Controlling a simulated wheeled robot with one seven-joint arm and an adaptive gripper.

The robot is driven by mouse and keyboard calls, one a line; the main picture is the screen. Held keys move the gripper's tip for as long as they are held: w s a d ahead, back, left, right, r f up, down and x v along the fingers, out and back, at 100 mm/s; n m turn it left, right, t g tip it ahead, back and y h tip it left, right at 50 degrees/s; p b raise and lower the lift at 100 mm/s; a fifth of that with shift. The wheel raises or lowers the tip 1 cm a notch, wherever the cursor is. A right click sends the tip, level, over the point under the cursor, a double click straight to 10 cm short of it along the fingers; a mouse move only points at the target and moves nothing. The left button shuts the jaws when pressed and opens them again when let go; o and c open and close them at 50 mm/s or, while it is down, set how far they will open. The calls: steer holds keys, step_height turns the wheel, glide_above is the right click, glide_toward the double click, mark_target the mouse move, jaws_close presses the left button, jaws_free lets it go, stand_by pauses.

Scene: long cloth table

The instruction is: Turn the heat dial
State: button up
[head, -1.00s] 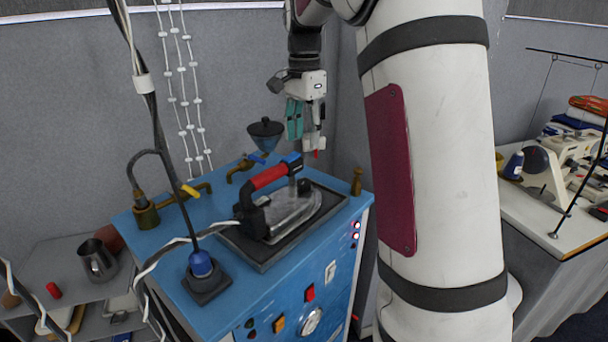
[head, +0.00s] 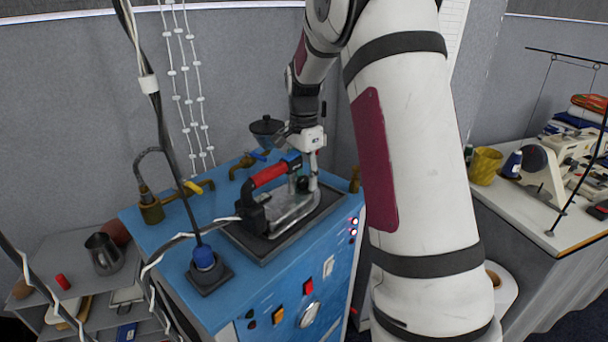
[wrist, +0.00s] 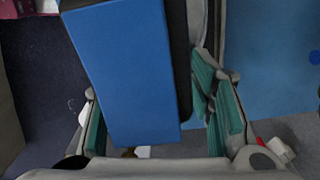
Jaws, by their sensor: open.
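The iron (head: 290,208) with its red handle lies on a dark plate on top of the blue cabinet. A blue block (head: 292,157) sits at the front end of its handle, and a small dark round knob (head: 303,184) shows below it. I cannot tell whether this knob is the heat dial. A round pale dial or gauge (head: 309,314) is on the cabinet's front panel. My gripper (wrist: 155,112) is open, its teal fingers on either side of a large blue block in the wrist view, with no clear grip on it. In the head view the fingertips are hidden by the iron.
The blue cabinet (head: 185,265) carries brass taps, a blue-capped fitting (head: 203,258) and cables. Lit buttons and switches are on its front. A grey shelf with a metal jug (head: 103,253) stands left. A sewing table (head: 545,210) stands right.

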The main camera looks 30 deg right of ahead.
mark_target(303, 179)
jaws_close()
steer(key=shift+n, duration=1.6)
jaws_free()
steer(key=shift+r, duration=0.1)
step_height(303, 179, up, 12)
